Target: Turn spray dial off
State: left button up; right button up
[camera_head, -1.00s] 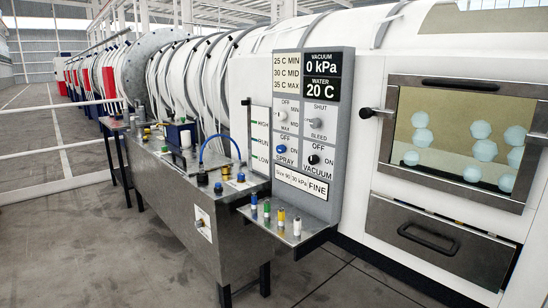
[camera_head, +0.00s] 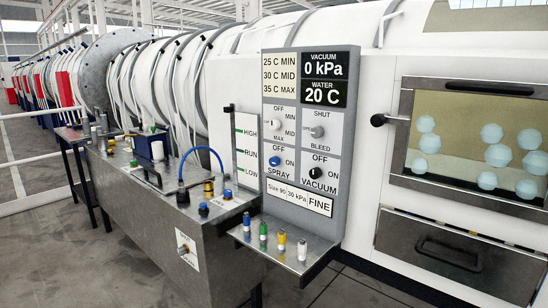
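The blue spray dial (camera_head: 275,162) is on the lower left of the grey control panel (camera_head: 343,170), above the label SPRAY. OFF is printed above it and ON to its right. It is too small to tell for certain which mark it points at. The black vacuum dial (camera_head: 316,174) is to its right. A white temperature dial (camera_head: 276,124) and a grey shut/bleed dial (camera_head: 316,131) are above. The displays read 0 kPa and 20 C. Neither of my grippers is in view.
A small shelf (camera_head: 262,262) with several coloured plugs juts out below the panel. A metal bench (camera_head: 215,250) with a blue hose (camera_head: 203,150) stands at left. A window with pale balls and a drawer (camera_head: 450,250) are at right.

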aim_at(275, 161)
jog(key=i+j+z, duration=0.1)
jog(key=i+j, duration=0.15)
jog(key=i+j+z, duration=0.1)
jog(key=i+j, duration=0.15)
jog(key=j, duration=0.15)
jog(key=i+j+z, duration=0.1)
jog(key=i+j, duration=0.15)
jog(key=j, duration=0.15)
jog(key=i+j, duration=0.25)
jog(key=i+j+z, duration=0.15)
jog(key=j, duration=0.35)
jog(key=i+j+z, duration=0.1)
jog(key=i+j, duration=0.15)
jog(key=j, duration=0.15)
